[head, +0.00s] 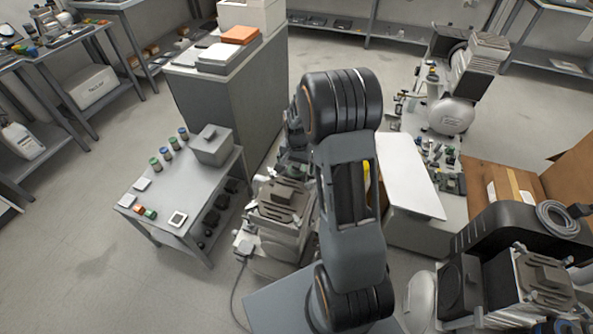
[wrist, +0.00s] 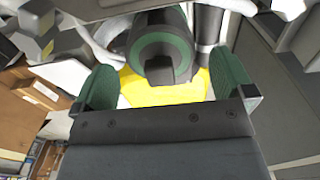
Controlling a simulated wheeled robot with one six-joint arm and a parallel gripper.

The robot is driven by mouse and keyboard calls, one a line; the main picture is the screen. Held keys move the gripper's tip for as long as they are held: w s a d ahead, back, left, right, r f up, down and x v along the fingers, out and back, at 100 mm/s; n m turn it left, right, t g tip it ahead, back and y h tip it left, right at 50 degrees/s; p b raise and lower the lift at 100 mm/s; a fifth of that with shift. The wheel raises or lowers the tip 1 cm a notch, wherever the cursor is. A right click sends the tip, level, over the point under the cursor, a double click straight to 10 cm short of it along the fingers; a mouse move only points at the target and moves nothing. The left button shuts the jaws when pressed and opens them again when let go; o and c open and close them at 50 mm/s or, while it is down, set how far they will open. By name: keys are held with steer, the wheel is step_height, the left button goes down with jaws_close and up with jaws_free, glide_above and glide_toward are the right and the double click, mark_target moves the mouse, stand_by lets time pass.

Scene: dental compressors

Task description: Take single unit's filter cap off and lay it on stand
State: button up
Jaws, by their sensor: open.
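In the wrist view my gripper (wrist: 165,82) is open, its two green-padded fingers wide apart. A dark round cap with a green ring (wrist: 160,45), which looks like the filter cap, lies ahead between the finger lines, touching neither in the picture; its depth is hard to judge. A yellow part (wrist: 165,90) shows under it. In the head view my arm hides the gripper and the cap. A compressor (head: 283,205) stands left of the arm, partly hidden. A grey table (head: 150,205), possibly the stand, is further left; a white-topped block (head: 408,175) is right of the arm.
The grey table carries several small jars, a grey box (head: 212,146) and small parts. More compressors stand at the far right (head: 455,110) and near right (head: 535,285). A grey cabinet (head: 225,95) is behind. Floor at lower left is clear.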

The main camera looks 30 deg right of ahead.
steer(key=shift+f, duration=1.4)
steer(key=c, duration=0.9)
steer(key=shift+r, duration=0.15)
steer(key=shift+c, duration=0.2)
